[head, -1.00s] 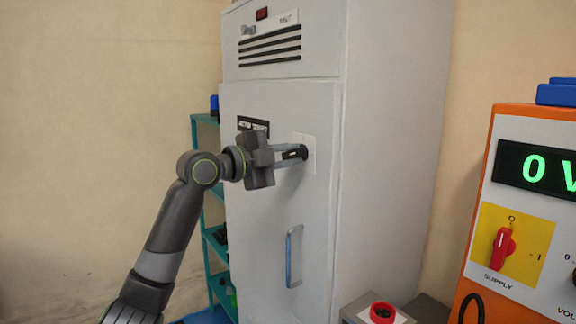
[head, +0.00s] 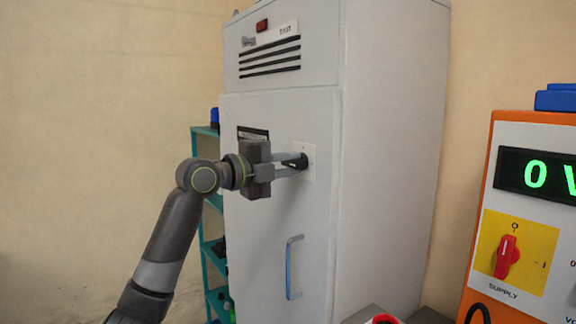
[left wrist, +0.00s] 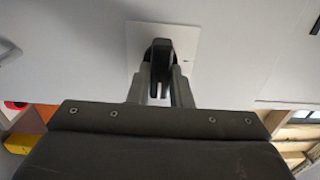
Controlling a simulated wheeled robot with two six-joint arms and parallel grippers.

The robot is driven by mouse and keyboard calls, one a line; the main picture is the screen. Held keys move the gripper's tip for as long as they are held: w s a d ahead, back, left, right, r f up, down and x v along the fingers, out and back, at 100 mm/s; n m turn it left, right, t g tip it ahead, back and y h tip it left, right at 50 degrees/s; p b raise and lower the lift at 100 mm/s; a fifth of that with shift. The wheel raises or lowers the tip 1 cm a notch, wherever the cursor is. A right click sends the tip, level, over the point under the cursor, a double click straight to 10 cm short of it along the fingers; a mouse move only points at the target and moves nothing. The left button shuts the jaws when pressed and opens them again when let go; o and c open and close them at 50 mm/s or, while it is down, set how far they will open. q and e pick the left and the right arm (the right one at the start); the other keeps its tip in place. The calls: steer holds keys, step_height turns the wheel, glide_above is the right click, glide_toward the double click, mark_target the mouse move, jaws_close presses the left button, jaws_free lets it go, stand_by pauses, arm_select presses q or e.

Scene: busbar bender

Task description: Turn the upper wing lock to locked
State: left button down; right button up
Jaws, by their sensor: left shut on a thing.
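The upper wing lock (head: 299,161) is a small black knob on a pale square plate (head: 309,171) on the front of a grey cabinet door. My left gripper (head: 294,164) reaches it from the left and is shut on it. In the left wrist view, the black wing (left wrist: 158,58) sits between the two grey fingers (left wrist: 160,84), in front of the white plate (left wrist: 190,42). The fingers partly cover the lock, and I cannot read any locked marking. My right gripper is not in view.
The grey cabinet (head: 390,160) has a blue door handle (head: 290,267) below the lock and a vented panel (head: 270,57) above. A teal shelf (head: 207,250) stands at its left. An orange-edged supply panel (head: 520,215) with a red switch (head: 507,256) stands at the right.

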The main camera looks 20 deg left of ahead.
arm_select(q)
steer(key=shift+f, duration=0.1)
steer(key=c, duration=1.3)
jaws_free()
steer(key=shift+s+a, duration=0.1)
steer(key=b+v, duration=0.5)
steer(key=v, duration=1.2)
